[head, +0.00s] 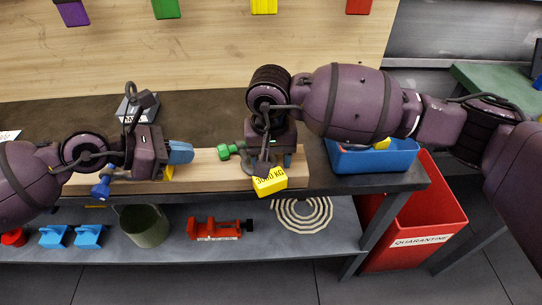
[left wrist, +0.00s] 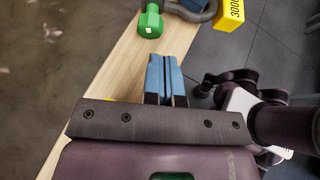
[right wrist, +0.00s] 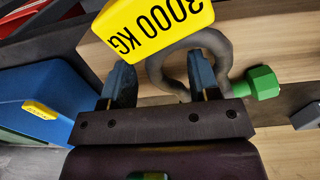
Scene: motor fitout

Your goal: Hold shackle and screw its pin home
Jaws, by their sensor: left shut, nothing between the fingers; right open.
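The grey shackle (right wrist: 222,55) with its yellow 3000 KG tag (head: 270,181) is at the front of the wooden board. The green pin head (head: 229,151) sticks out on its left; it also shows in the left wrist view (left wrist: 151,20). My right gripper (right wrist: 160,80) is open over the shackle, and part of the curved body shows between its blue fingers. Contact cannot be told. My left gripper (left wrist: 166,78) is shut and empty above the board, left of and apart from the green pin head. The pin's shank is hidden.
A blue bin (head: 375,160) stands on the bench to the right, with a red quarantine bin (head: 425,212) below. A blue object (head: 103,187) lies near the board's front left. The lower shelf holds a green bucket (head: 145,226) and a red tool (head: 214,229).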

